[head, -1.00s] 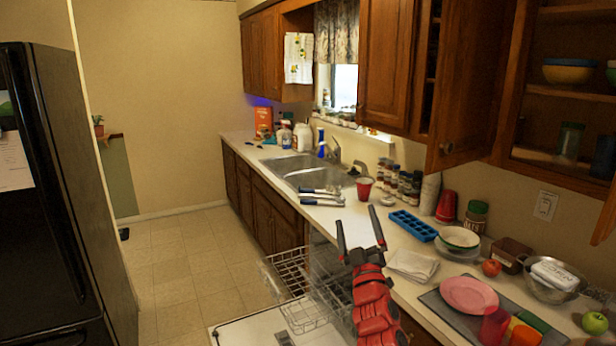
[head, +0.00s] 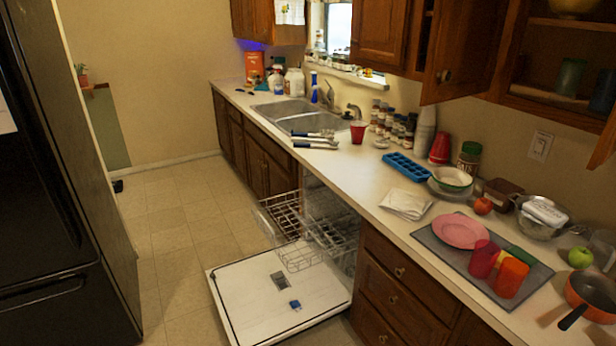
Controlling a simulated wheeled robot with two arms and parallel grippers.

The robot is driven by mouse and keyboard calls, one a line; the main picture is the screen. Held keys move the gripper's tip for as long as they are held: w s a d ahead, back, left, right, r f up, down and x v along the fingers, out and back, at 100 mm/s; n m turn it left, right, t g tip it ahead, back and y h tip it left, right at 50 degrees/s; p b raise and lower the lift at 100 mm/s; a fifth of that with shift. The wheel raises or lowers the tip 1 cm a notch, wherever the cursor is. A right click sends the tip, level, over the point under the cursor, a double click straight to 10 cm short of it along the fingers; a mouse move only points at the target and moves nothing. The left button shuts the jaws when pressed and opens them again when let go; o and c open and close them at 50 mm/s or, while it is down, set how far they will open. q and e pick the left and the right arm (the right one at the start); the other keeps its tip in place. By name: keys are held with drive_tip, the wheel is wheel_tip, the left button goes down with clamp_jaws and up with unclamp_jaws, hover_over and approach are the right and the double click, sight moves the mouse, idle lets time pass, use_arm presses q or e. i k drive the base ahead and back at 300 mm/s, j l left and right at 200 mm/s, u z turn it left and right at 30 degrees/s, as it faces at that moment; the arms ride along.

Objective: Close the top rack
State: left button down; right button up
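The dishwasher stands open under the counter, its white door (head: 262,299) folded down flat over the floor. The top rack (head: 285,212), a wire basket, is pulled out above the door, toward the left. Another wire part (head: 303,256) shows just below and right of it; I cannot tell clearly where one rack ends and the other begins. A small blue item (head: 295,304) sits on the door's inner face. Neither of my grippers is in the head view.
The black fridge (head: 60,190) fills the left side. Tiled floor (head: 180,215) between it and the cabinets is clear. On the counter are a sink (head: 285,120), red cup (head: 358,132), blue ice tray (head: 407,167), pink plate (head: 461,231) and orange pan (head: 591,296).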

sight(263, 221)
drive_tip(key=i+j+z, duration=0.25)
drive_tip(key=i, duration=0.3)
drive_tip(key=i+j+z, duration=0.25)
drive_tip(key=i, duration=0.3)
drive_tip(key=i+j+z, duration=0.25)
drive_tip(key=i+j, duration=0.25)
